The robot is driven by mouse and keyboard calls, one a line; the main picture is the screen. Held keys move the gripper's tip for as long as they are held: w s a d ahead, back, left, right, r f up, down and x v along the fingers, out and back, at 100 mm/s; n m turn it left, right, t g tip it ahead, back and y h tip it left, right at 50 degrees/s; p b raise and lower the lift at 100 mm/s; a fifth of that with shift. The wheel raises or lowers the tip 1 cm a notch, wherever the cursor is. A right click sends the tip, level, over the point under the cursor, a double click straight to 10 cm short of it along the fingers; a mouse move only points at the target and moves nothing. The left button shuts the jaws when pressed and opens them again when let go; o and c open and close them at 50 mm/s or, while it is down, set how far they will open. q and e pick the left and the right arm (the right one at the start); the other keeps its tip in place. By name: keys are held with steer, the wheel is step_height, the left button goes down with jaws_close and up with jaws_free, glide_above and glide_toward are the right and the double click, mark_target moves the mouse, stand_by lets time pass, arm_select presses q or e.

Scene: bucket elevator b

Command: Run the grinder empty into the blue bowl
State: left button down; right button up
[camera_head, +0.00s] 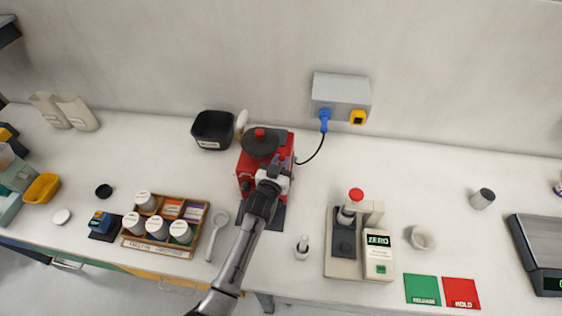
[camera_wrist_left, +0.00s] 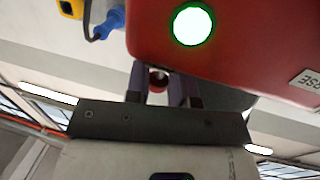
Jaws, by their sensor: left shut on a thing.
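The red grinder (camera_head: 248,163) stands at the middle of the bench, with a black round lid and red knob on top. My left gripper (camera_head: 277,173) is at its front right, my arm covering part of its front. In the left wrist view the grinder's red body (camera_wrist_left: 240,50) fills the upper right, with a lit white button ringed in green. There my left gripper (camera_wrist_left: 164,88) is shut on a small dark red part (camera_wrist_left: 158,80), mostly hidden between the fingers. I cannot make out a blue bowl; the space under the grinder's front is largely hidden. My right gripper is out of view.
A blue plug (camera_head: 325,117) joins the grinder's cable to a grey wall box (camera_head: 341,92). A black bin (camera_head: 212,130) stands behind left. A wooden jar rack (camera_head: 163,226) and white spoon (camera_head: 217,236) lie left. A ZERO-labelled device (camera_head: 377,255) stands right, a small bottle (camera_head: 302,248) nearer.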

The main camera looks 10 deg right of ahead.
arm_select(q)
steer(key=shift+w+r+g+p, duration=0.25)
steer(key=shift+g+p, duration=0.45)
steer(key=shift+p, duration=0.35)
steer(key=shift+w+d+f+g+y+p, duration=0.1)
steer(key=shift+f+g+y+p, duration=0.1)
steer(key=shift+g+y+p, duration=0.25)
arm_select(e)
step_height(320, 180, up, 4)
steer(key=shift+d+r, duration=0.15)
arm_select(q)
steer(key=shift+f, duration=0.1)
steer(key=c, duration=1.3)
jaws_free()
